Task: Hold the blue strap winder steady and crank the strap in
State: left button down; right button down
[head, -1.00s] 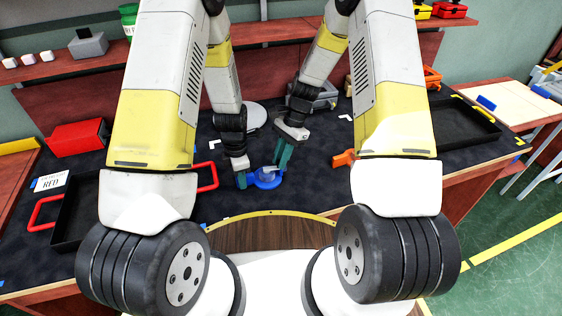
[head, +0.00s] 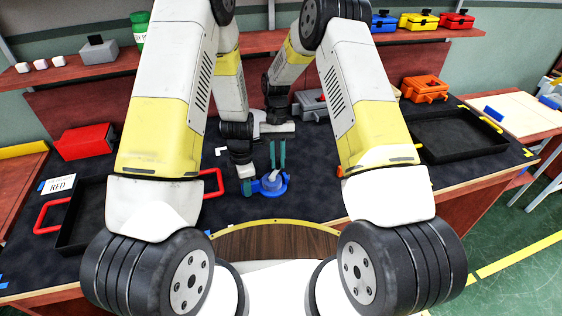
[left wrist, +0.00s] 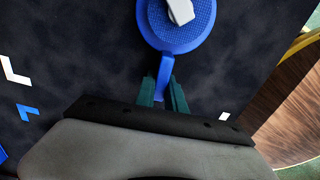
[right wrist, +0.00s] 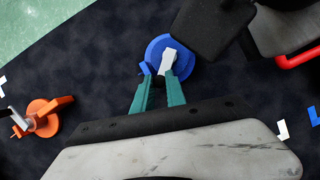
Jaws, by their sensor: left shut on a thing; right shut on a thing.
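The blue strap winder (head: 277,191) lies on the dark mat, a round blue body with a pale crank on top. In the left wrist view the winder (left wrist: 190,38) has a blue handle (left wrist: 165,68) pointing at me. My left gripper (head: 247,188) is shut on that handle, left of the body. My right gripper (head: 276,170) comes down from above and is shut on the pale crank (right wrist: 169,60), seen in the right wrist view beside the blue body (right wrist: 154,47). The fingers partly hide the crank's end. I cannot make out the strap.
An orange device (right wrist: 45,115) lies on the mat, mostly hidden by my right arm in the head view. A black tray (head: 455,140) is at right; another tray with red handles (head: 50,215) is at left. A red box (head: 85,141) stands behind it.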

jog(key=a+n+h, duration=0.1)
jog(key=n, duration=0.1)
jog(key=shift+w+a+n, duration=0.15)
jog(key=shift+n, duration=0.25)
jog(key=shift+a+n+t+h, duration=0.2)
jog(key=shift+a+n+h, duration=0.15)
jog(key=shift+n, duration=0.5)
jog(key=shift+a+n+t+h, duration=0.2)
jog(key=shift+a+n+h, duration=0.15)
jog(key=shift+n, duration=0.5)
jog(key=c, duration=1.3)
grip_release()
jog(key=shift+c, duration=0.2)
jog(key=shift+w+r, duration=0.1)
jog(key=v, duration=1.1)
jog(key=shift+w+a+r, duration=0.15)
jog(key=shift+a+r, duration=0.05)
jog(key=shift+r, duration=0.15)
